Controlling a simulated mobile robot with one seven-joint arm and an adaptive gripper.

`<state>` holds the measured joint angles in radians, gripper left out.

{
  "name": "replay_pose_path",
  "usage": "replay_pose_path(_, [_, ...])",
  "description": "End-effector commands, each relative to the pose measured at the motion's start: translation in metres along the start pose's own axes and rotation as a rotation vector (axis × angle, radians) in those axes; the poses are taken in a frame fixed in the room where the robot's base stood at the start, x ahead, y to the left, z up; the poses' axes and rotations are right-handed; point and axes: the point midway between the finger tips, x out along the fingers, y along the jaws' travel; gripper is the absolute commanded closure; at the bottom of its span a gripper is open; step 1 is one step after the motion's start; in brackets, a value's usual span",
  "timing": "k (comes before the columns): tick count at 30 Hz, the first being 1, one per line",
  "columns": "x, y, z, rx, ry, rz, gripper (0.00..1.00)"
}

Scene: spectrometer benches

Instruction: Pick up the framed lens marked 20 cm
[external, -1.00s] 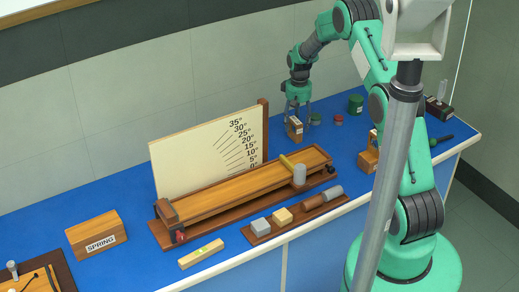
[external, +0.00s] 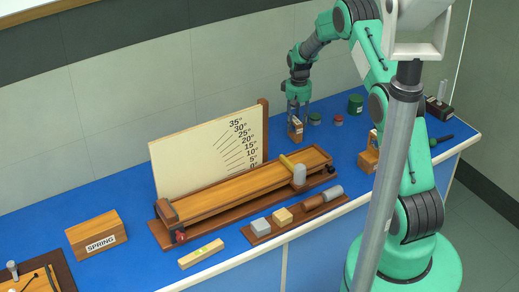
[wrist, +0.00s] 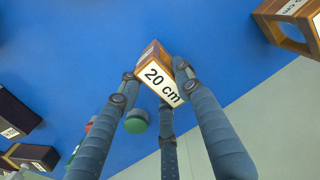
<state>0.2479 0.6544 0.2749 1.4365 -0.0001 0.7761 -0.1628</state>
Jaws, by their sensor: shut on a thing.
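The framed lens marked 20 cm (wrist: 161,84) is a small wooden block with a white label, in the middle of the wrist view. In the external view the same framed lens (external: 295,132) is at the back of the blue bench, right of the angle board. My gripper (wrist: 156,79) is shut on it, with fingers on its left and right sides and a third finger beside its lower part. In the external view my gripper (external: 298,112) points down onto its top. The lens appears upright, at bench level; I cannot tell whether it touches the bench. Its glass is hidden.
Another wooden framed piece (wrist: 290,25) marked in cm is at the upper right of the wrist view; it seems to be the one in the external view (external: 368,160). Green (external: 315,119) and red (external: 338,120) round pieces stand close by. The ramp (external: 240,190) lies in front.

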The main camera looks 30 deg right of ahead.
Motion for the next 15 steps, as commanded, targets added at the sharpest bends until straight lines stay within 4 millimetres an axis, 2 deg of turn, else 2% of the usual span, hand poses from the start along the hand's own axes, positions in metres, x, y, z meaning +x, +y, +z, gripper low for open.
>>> replay_pose_path(8, [-0.023, 0.0, -0.001, 0.0, 0.002, 0.0, 0.94])
replay_pose_path(15, [-0.06, 0.0, -0.001, 0.0, 0.003, 0.001, 0.94])
